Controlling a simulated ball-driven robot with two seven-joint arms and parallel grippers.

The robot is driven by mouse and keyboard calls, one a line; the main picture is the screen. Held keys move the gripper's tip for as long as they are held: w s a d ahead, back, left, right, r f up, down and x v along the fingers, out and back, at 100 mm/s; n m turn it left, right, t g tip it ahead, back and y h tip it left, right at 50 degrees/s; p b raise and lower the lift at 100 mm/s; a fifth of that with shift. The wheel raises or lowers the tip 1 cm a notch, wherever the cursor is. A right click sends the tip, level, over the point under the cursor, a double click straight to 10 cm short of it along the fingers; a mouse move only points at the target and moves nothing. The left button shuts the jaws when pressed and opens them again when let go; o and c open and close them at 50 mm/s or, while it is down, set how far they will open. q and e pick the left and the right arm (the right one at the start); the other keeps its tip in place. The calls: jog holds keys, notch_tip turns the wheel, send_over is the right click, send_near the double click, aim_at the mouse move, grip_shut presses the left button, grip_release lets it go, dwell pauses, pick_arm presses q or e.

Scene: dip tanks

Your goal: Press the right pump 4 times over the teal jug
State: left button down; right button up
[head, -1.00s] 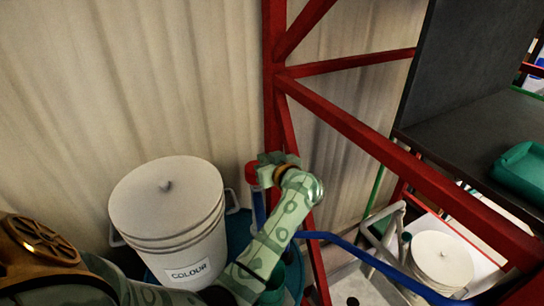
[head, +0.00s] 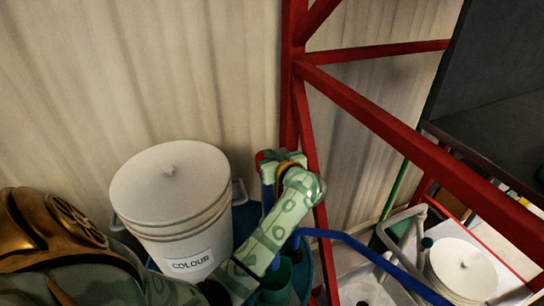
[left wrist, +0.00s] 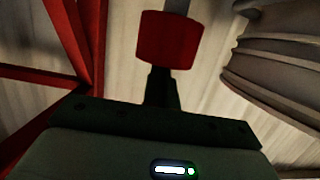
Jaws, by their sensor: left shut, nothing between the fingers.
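The right pump's red head (head: 259,160) shows as a sliver beside my left gripper (head: 270,158), with its blue stem (head: 268,196) below. In the left wrist view the red pump head (left wrist: 169,40) is large, just past the fingertips of my left gripper (left wrist: 161,75); the fingers are shut and empty. Whether they touch the head, I cannot tell. The teal jug (head: 278,278) stands below, partly hidden by my left arm. My right gripper is out of view.
A white lidded bucket marked COLOUR (head: 170,185) stands left of my left forearm. A red steel frame (head: 400,130) rises behind and right of the gripper. Another white bucket (head: 462,265) is at the lower right, past a blue rail (head: 345,243).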

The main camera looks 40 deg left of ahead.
pick_arm(q)
jog(key=shift+d, duration=0.15)
notch_tip(320, 180, down, 3)
jog(key=shift+s+f, duration=0.1)
jog(key=shift+f, duration=0.25)
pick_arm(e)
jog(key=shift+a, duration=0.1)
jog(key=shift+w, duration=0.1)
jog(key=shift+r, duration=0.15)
